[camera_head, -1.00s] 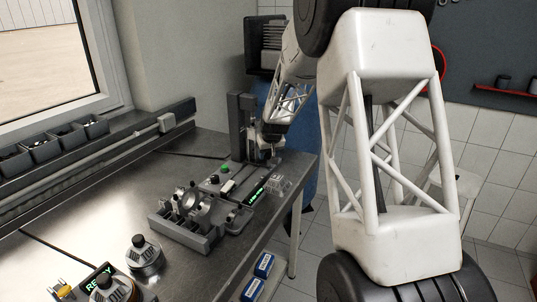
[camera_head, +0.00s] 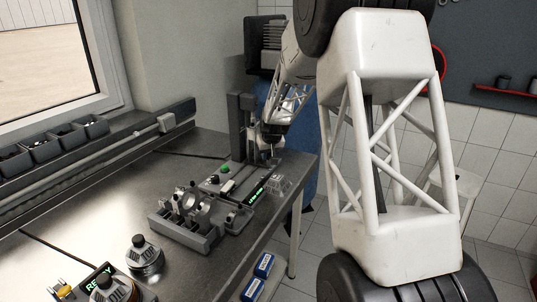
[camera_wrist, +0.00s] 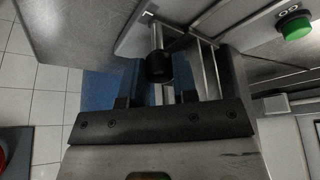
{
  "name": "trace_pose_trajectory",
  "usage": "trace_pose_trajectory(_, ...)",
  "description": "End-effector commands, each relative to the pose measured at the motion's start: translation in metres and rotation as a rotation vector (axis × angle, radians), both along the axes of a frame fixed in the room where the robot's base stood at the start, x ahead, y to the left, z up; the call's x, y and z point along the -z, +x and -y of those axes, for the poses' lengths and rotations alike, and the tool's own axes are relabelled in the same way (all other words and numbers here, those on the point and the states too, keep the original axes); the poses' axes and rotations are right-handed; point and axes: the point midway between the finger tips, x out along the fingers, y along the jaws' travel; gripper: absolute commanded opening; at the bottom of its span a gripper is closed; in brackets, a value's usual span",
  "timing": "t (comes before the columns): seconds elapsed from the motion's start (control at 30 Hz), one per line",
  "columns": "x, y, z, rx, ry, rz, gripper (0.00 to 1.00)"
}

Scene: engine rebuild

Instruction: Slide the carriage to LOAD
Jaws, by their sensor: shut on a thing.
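The slide fixture (camera_head: 240,177) stands on the bench, with a dark upright column (camera_head: 241,125) at its back. My gripper (camera_head: 271,153) is at the column's right side, low over the far end of the fixture. In the wrist view my gripper (camera_wrist: 158,92) has its fingers on both sides of a black knob (camera_wrist: 160,67) and is shut on it. Bright metal rails (camera_wrist: 207,68) run beside the knob. The carriage body is mostly hidden by my gripper, and I cannot read a LOAD mark.
A green button (camera_wrist: 294,26) is near the rails; it also shows in the head view (camera_head: 225,168). A lit display (camera_head: 257,191) faces the front. Bare bench is left.

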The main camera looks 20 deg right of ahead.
Motion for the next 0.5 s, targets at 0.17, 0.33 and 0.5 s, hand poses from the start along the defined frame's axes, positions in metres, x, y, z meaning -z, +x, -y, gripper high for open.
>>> trace_pose_trajectory(0.17, 0.0, -0.008, -0.009, -0.001, 0.001, -0.001, 0.0)
trace_pose_trajectory(0.33, 0.0, -0.022, -0.022, -0.001, 0.001, 0.0, 0.0)
trace_pose_trajectory(0.5, 0.0, -0.041, -0.042, -0.003, 0.0, 0.0, 0.0)
